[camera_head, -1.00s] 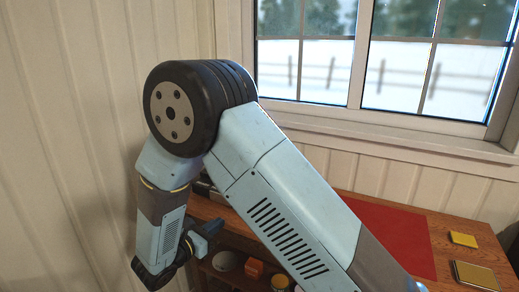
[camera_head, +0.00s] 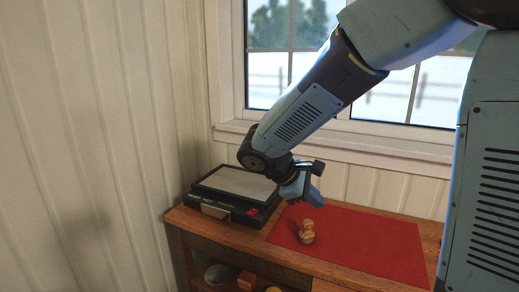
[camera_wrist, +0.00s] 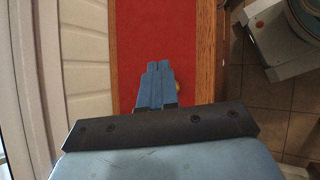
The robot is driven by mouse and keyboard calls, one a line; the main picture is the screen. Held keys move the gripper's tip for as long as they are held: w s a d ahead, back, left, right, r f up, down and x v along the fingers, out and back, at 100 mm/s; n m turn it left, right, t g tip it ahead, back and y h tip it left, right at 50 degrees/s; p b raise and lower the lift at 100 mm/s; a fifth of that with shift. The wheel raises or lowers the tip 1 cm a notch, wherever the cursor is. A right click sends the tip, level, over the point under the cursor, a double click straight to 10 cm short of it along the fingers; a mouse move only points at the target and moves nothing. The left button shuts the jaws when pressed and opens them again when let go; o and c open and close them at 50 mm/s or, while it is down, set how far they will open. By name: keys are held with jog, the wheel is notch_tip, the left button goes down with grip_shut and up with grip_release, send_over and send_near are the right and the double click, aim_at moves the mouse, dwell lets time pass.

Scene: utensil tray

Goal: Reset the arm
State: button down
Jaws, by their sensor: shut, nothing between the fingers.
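My gripper (camera_head: 309,192) hangs above the red mat (camera_head: 375,247) on the wooden table, at the end of my light-blue arm. In the wrist view its two blue fingers (camera_wrist: 160,68) lie side by side, shut, with nothing between them. A small wooden object with a rounded top (camera_head: 306,232) stands on the mat just below the gripper, apart from it. In the wrist view only a sliver of it shows beside the fingers.
A black device with a pale flat top (camera_head: 236,181) stands on the table's left end, against the wall. Several small objects, one an orange block (camera_head: 247,280), sit on the shelf below. A window (camera_head: 290,62) is behind the arm. The mat's right part is clear.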

jog(key=s+d+r+m+t+y, duration=0.1)
jog(key=s+d+r+m+y, duration=0.3)
jog(key=s+m, duration=0.2)
jog(key=s+d+r+m+t+y, duration=0.2)
jog(key=s+d+r+m+y, duration=0.2)
jog(key=s+m, duration=0.3)
jog(key=shift+s+d+r+y, duration=0.3)
jog(key=shift+s+d+r, duration=0.2)
jog(key=shift+s+d, duration=0.5)
jog(key=shift+s+a, duration=0.15)
jog(key=shift+a, duration=0.05)
